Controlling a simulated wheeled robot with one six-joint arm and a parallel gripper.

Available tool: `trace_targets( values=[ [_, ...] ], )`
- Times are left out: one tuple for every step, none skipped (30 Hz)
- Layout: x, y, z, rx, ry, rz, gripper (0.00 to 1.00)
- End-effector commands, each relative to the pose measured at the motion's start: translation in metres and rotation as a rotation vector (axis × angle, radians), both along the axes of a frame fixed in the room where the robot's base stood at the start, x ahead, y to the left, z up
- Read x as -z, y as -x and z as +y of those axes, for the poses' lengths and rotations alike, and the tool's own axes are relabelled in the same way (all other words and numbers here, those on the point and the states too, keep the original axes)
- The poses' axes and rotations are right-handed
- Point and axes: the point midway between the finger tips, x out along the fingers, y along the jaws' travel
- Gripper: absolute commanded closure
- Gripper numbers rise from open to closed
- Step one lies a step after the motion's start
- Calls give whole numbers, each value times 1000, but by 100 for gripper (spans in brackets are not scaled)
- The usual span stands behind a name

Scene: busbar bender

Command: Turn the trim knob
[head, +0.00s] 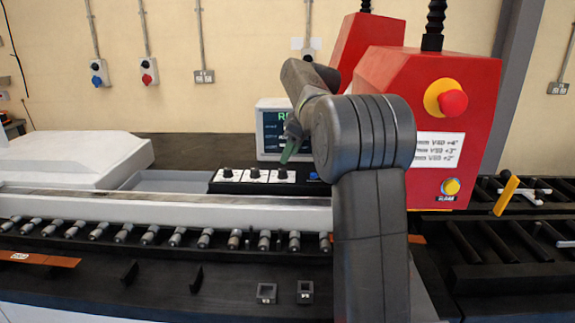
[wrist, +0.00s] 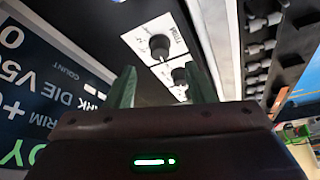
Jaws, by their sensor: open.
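A row of three black knobs on white plates sits on a dark panel below the display. The rightmost knob (head: 282,174) is just below my fingertips; its plate's lettering in the wrist view seems to read TRIM, but is too small to be sure. That knob shows in the wrist view (wrist: 160,47), just beyond the fingertips. The middle knob (head: 254,172) is partly hidden by a finger in the wrist view (wrist: 180,77). My gripper (head: 290,150) points down above the panel, its green fingers apart. It also shows in the wrist view (wrist: 160,67), with nothing between its fingers.
The display (head: 270,128) stands just behind the knobs. A blue button (head: 313,176) is right of them. The red cabinet (head: 425,95) with its emergency stop (head: 452,102) rises at the right. A row of rollers (head: 205,238) runs in front of the panel.

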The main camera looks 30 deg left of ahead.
Motion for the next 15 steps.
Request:
trace_targets(
  values=[
    [10, 1, 4, -1, 2, 2, 51],
    [15, 1, 5, -1, 2, 3, 51],
    [21, 2, 8, -1, 2, 3, 51],
    [25, 2, 10, -2, 2, 2, 51],
    [29, 2, 12, -2, 2, 2, 51],
    [34, 2, 14, -2, 2, 1, 51],
    [37, 2, 15, -2, 2, 1, 51],
    [40, 3, 16, -2, 2, 1, 51],
    [44, 2, 18, -1, 1, 0, 51],
    [46, 2, 19, -1, 1, 0, 51],
    [48, 2, 19, -1, 1, 0, 51],
    [50, 3, 20, 0, 1, 1, 51],
    [51, 3, 21, 0, 1, 1, 51],
    [51, 3, 21, 0, 1, 1, 51],
    [52, 3, 21, 0, 1, 0, 51]
  ],
)
